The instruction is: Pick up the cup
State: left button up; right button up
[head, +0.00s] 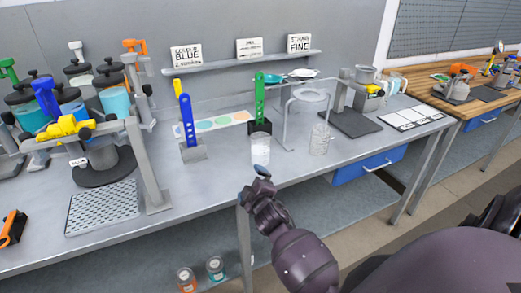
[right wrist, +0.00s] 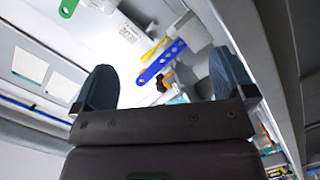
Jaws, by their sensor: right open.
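A clear, whitish cup (head: 260,149) stands upright near the front edge of the grey bench, just in front of the green perforated paddle (head: 259,98). A second clear, patterned vessel (head: 320,139) stands to its right; I cannot tell which one the task means. My right gripper (head: 256,183) is just below the first cup in the head view, by the bench's front edge. In the right wrist view its two fingers (right wrist: 164,88) are spread apart with nothing held. I cannot make out the cup in that view. My left gripper is not in view.
A blue perforated paddle (head: 187,120) stands in a holder left of the cup. Drum agitators with a yellow clamp (head: 63,128) fill the left. A metal ring stand (head: 287,118) rises between the two vessels. A wall shelf (head: 243,63) holds signs.

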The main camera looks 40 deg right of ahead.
aim_at(260, 150)
jog(key=w+d+n+h, duration=0.1)
jog(key=n, duration=0.1)
jog(key=w+d+r+n+h, duration=0.1)
jog(key=d+n, duration=0.1)
jog(key=w+d+r+n, duration=0.1)
jog(key=w+n, duration=0.1)
jog(key=n, duration=0.1)
jog(key=shift+w+d+r+h+p, duration=0.1)
jog(key=shift+d+r+h+p, duration=0.1)
jog(key=shift+d+h+p, duration=0.15)
jog(key=d+n, duration=0.1)
jog(key=n, duration=0.1)
jog(key=d+f+n+h, duration=0.1)
jog(key=n, duration=0.2)
jog(key=d+f+n, duration=0.1)
jog(key=n, duration=0.2)
jog(key=shift+f+g+h, duration=0.15)
jog(key=shift+g+h, duration=0.15)
jog(key=shift+h, duration=0.05)
jog(key=n, duration=0.2)
jog(key=shift+s+d+f+n, duration=0.1)
jog(key=shift+s+f+n, duration=0.1)
jog(key=shift+f+n, duration=0.1)
jog(key=n, duration=0.4)
jog(key=shift+r, duration=0.1)
jog(key=shift+w, duration=0.15)
